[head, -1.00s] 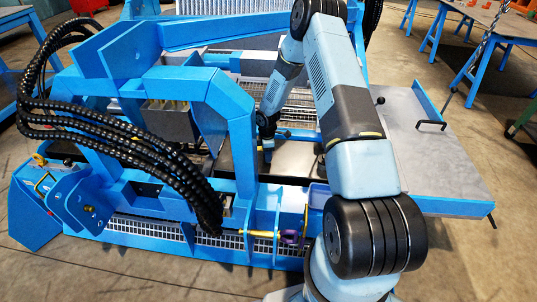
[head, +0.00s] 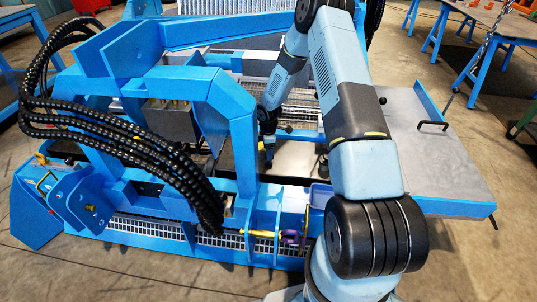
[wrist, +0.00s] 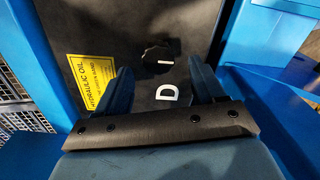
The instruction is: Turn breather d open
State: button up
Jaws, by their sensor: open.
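Breather d is a dark, lobed knob (wrist: 158,54) on a dark panel (wrist: 150,22) in the wrist view. A short white mark sits at its lower right edge, and a white letter D (wrist: 168,95) is on the panel below it. My gripper (wrist: 160,67) is open, its two blue fingers spread left and right of the knob's lower side, with a gap on each side. Nothing is between the fingertips but the panel and knob. In the head view my gripper (head: 268,155) is small and points down inside the blue frame; the knob cannot be made out there.
A yellow hydraulic oil label (wrist: 90,82) is left of the knob. Blue frame walls (wrist: 288,35) stand close on the right. In the head view, thick black hoses (head: 120,145) arch over the blue frame (head: 240,115) left of my arm.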

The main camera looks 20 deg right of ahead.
notch_tip(320, 180, up, 11)
dwell(0.4)
